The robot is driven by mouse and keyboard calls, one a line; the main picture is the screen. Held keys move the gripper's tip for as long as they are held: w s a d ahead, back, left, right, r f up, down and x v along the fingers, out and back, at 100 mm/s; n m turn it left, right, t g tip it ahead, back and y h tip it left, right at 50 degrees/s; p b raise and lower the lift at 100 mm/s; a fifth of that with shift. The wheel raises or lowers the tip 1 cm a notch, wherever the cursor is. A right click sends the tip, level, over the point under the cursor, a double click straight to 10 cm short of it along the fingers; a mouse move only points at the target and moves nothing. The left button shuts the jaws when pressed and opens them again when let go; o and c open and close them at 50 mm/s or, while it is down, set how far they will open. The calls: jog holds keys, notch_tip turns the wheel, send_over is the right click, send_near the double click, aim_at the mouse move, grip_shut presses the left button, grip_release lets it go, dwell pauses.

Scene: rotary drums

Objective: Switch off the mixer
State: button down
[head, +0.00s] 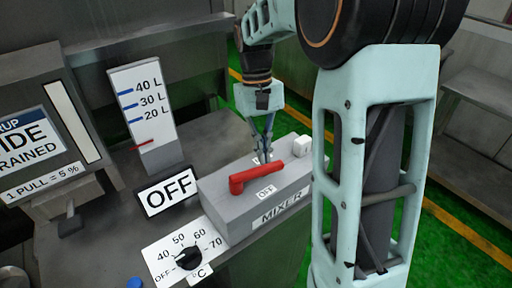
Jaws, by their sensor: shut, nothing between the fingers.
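The mixer control (218,192) is a grey box with a "MIXER" label on its front. A red lever (258,177) lies across its top, with its raised elbow at the left and its arm pointing right and slightly back. A small "OFF" label is in front of the lever; another small white label behind it is partly hidden by my fingers. My gripper (265,156) points down, shut and empty, just behind the lever. I cannot tell whether its fingertips touch the lever.
A white block (302,146) sits on the box's back right. A temperature dial (188,257) is in front. A litre gauge (143,107) and a panel (35,141) stand at the left. My arm hides the area right of the box.

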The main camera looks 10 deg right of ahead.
jog(key=s+m, duration=0.1)
jog(key=s+d+m, duration=0.1)
jog(key=m, duration=0.1)
jog(key=shift+s+y, duration=0.1)
jog(key=shift+y, duration=0.3)
jog(key=s+m+y, duration=0.1)
jog(key=s+m, duration=0.2)
jog(key=m, duration=0.1)
jog(key=shift+s+p, duration=0.25)
jog(key=shift+p, duration=0.05)
jog(key=s+a+m+t+y+p, duration=0.1)
jog(key=s+a+m, duration=0.2)
jog(key=s+m, duration=0.2)
jog(key=shift+m+t, duration=0.3)
jog(key=shift+m, duration=0.7)
jog(key=shift+s+a, duration=0.1)
jog(key=shift+s, duration=0.1)
